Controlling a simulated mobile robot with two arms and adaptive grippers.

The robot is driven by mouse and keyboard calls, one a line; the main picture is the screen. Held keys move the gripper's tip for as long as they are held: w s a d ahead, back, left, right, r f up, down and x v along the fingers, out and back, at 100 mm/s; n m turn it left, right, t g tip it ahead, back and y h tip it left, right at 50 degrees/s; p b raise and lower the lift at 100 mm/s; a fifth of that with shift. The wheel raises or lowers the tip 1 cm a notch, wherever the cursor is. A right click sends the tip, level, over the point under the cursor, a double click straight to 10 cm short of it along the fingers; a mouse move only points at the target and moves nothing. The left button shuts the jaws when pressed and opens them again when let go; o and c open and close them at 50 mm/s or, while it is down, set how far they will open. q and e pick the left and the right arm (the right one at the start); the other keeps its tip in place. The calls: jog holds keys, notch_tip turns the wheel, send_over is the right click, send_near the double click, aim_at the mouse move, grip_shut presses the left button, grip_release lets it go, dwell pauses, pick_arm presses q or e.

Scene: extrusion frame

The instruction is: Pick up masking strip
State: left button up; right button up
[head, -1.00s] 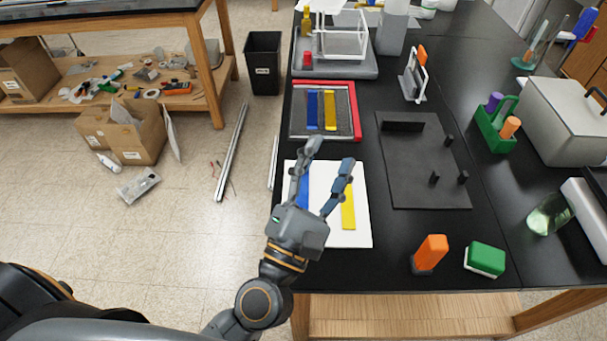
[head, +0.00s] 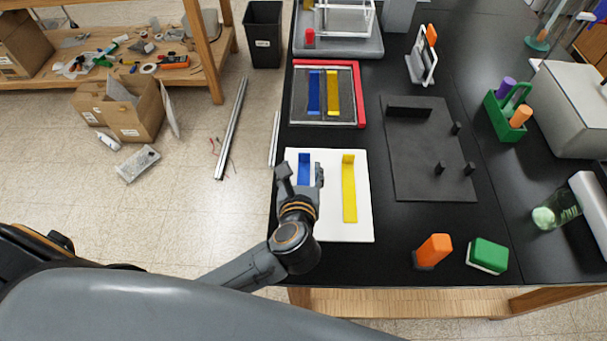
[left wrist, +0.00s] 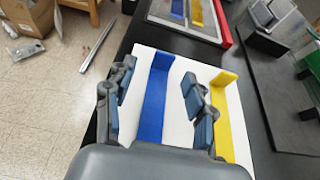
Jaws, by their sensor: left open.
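A blue strip (head: 304,161) with an upright end tab lies on a white board at the near left of the black table. It also shows in the left wrist view (left wrist: 156,100), between the fingers of my left gripper (head: 301,178). The gripper is open, low over the strip, and hides its near part in the head view. Whether the fingers touch the strip cannot be told. A yellow strip (head: 349,190) of like shape lies on the same white board (head: 335,228), right of the gripper. My right gripper is not in view.
A red-edged tray (head: 362,95) with another blue and yellow strip lies beyond the board. A dark plate with posts (head: 430,160) is to the right. An orange block (head: 433,250) and a green block (head: 487,254) stand near the front edge.

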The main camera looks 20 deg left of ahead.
aim_at(304, 157)
pick_arm(q)
jog(key=shift+w+a+f, duration=0.2)
jog(key=shift+w+f, duration=0.05)
jog(key=shift+w, duration=0.4)
jog(key=shift+w+p, duration=0.25)
jog(key=shift+p, duration=0.05)
jog(key=p+x, duration=0.1)
jog(key=x, duration=0.3)
jog(key=shift+w+d+f, duration=0.1)
jog(key=shift+w+f, duration=0.05)
jog(key=shift+w, duration=0.2)
jog(key=c, duration=1.1)
